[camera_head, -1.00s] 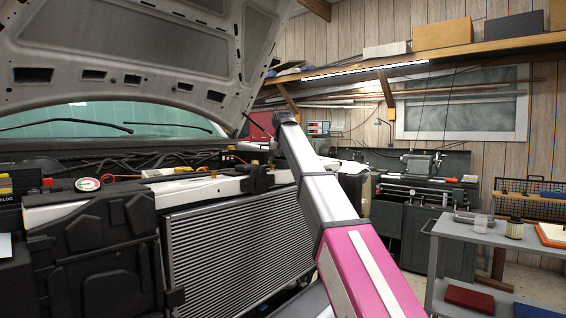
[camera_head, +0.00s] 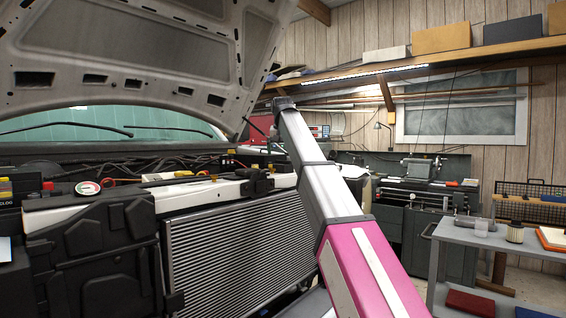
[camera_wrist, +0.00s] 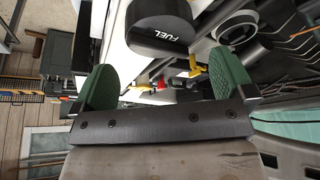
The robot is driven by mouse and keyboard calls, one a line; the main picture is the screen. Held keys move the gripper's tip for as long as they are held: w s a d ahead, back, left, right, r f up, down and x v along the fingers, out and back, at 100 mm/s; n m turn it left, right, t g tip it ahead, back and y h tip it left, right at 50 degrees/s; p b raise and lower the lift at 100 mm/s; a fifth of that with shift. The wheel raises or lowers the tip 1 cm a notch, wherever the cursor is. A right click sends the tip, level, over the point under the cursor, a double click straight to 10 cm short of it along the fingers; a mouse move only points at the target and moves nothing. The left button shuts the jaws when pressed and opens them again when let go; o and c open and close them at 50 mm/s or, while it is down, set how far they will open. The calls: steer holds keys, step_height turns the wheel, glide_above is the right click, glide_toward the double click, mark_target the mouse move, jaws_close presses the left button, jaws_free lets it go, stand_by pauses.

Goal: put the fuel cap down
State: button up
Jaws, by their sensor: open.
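The fuel cap (camera_wrist: 160,26) is a black round cap with "FUEL" in white letters, at the top of the wrist view. It appears to be against a white panel; the exact contact is not clear. My gripper (camera_wrist: 163,76) is open, with its two green pads apart and nothing between them. The cap lies beyond the fingertips and appears clear of both pads. In the head view my arm reaches over the engine bay; I cannot make out the cap or the fingers there.
A round ringed opening (camera_wrist: 236,27) is right of the cap, with yellow and red fittings nearby. The radiator (camera_head: 240,240) and raised hood (camera_head: 140,60) border my arm in the head view. A grey cart (camera_head: 470,232) with parts stands at the right.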

steer(key=v, duration=0.5)
steer(key=shift+r, duration=0.15)
steer(key=shift+s, duration=0.1)
